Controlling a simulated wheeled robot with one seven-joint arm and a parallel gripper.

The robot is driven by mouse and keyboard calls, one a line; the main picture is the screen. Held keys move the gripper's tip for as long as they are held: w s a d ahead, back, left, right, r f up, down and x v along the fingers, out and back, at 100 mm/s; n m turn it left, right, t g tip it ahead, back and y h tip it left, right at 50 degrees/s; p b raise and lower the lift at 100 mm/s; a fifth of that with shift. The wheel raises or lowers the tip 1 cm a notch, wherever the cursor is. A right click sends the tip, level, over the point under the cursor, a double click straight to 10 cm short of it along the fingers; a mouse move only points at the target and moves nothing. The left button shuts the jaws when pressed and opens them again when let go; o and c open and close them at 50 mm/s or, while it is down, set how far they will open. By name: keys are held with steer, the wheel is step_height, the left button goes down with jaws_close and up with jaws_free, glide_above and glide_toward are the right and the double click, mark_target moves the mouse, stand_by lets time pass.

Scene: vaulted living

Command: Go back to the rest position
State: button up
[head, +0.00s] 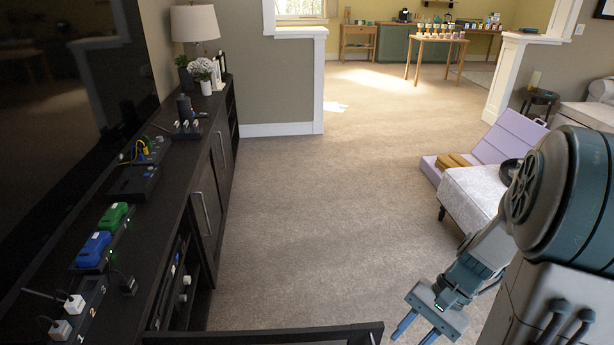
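My gripper (419,328) hangs low at the bottom right of the head view, on the end of my bent grey-blue arm. Its two blue fingers point down and left and stand apart, with nothing seen between them. The lower end of the right finger is near the picture's bottom edge. The gripper is over the carpet, just right of a dark open frame at the bottom.
A long dark cabinet (172,190) on the left holds a green device (113,216), a blue device (94,249), plugs and a lamp (196,25). A grey ottoman (474,195) and a lilac folding mat (508,138) stand right. The middle carpet (330,200) is clear.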

steer(key=a+r+n+t+h+p, duration=0.2)
steer(key=r+n+t+h+p, duration=0.1)
steer(key=r, duration=0.7)
steer(key=s+a+r+n+t+h+p, duration=0.1)
steer(key=a+r+n+t+h+p, duration=0.2)
steer(key=r, duration=0.7)
steer(key=shift+s+r+n+p, duration=0.3)
steer(key=shift+n+p, duration=0.7)
steer(key=shift+p, duration=0.25)
